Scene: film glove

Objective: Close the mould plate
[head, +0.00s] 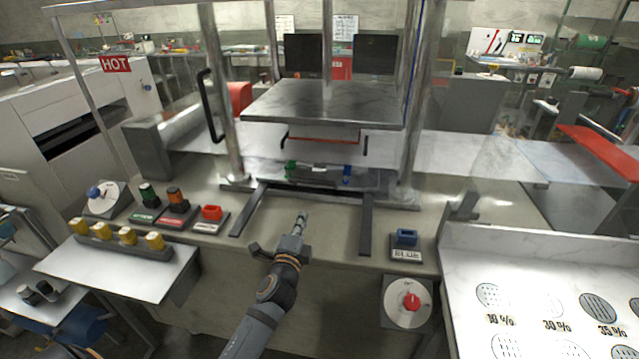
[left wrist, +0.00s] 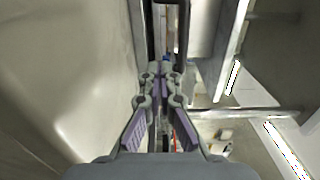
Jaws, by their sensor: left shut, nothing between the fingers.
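A press stands in the middle of the head view. Its thick grey upper plate (head: 325,104) hangs raised between the metal posts. A block with an orange-red edge (head: 323,135) and dark side handles sits under that plate. A low dark mould base (head: 320,176) with a green and a blue piece lies below, with a clear gap between. I cannot tell which part is the mould plate. My left gripper (head: 301,222) is shut and empty, in front of the base between two dark rails; its closed fingers (left wrist: 160,75) also show in the left wrist view. My right gripper is out of view.
Two dark rails (head: 250,208) (head: 367,224) extend from the press. A black upright handle (head: 210,105) is at the left post. Green, orange and red buttons (head: 211,213) stand left, a blue one (head: 406,237) right. A white perforated panel (head: 540,290) is at lower right.

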